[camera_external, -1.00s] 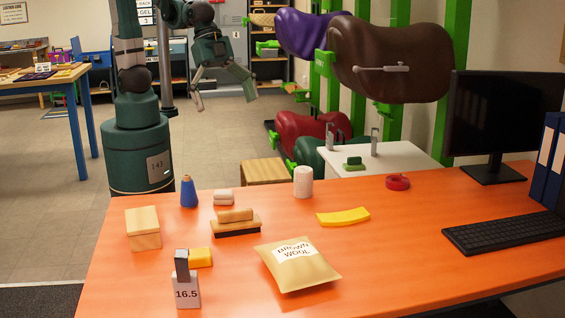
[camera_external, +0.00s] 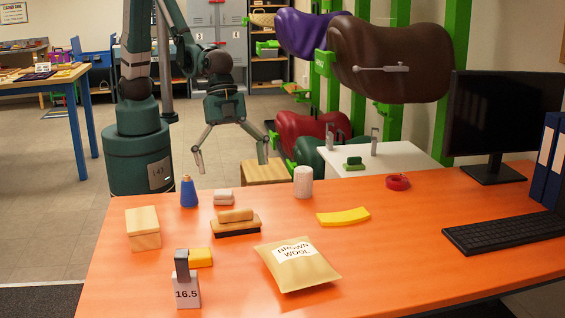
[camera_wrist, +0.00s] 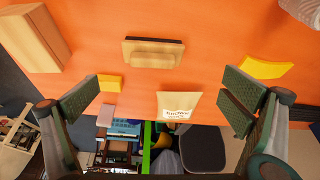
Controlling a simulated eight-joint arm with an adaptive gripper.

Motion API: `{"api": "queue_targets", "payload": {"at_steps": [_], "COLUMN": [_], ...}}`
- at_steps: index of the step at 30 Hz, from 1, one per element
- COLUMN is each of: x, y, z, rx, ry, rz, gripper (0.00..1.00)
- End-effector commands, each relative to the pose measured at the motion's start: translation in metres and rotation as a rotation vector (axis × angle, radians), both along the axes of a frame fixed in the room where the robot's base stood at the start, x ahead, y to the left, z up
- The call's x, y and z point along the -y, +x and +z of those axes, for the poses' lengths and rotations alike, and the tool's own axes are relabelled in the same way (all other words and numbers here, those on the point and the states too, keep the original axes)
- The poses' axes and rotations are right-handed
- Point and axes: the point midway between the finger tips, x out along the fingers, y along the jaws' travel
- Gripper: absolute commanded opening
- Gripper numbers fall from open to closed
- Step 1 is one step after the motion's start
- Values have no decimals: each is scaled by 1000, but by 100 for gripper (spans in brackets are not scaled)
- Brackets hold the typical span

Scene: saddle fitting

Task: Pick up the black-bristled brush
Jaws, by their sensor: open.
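The black-bristled brush (camera_external: 236,224) lies on the orange table with its wooden back and grip up and its dark bristles down. It also shows in the wrist view (camera_wrist: 153,53), near the top middle, with a thin dark edge of bristles along its far side. My gripper (camera_external: 231,168) is open and empty, its fingers spread wide. In the external view it hangs beyond the table's far edge, above and behind the brush, apart from it. In the wrist view my two fingers (camera_wrist: 160,97) frame the lower left and right, and the brush lies between and beyond them.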

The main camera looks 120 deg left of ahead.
Motion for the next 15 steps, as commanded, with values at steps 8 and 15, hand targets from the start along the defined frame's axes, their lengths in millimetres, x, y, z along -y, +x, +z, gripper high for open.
{"api": "queue_targets", "payload": {"at_steps": [8, 15], "x": [22, 27], "y": [14, 17], "z": [-40, -49], "rx": [-15, -18], "ry": [3, 5], "rz": [-56, -70], "gripper": [100, 100]}}
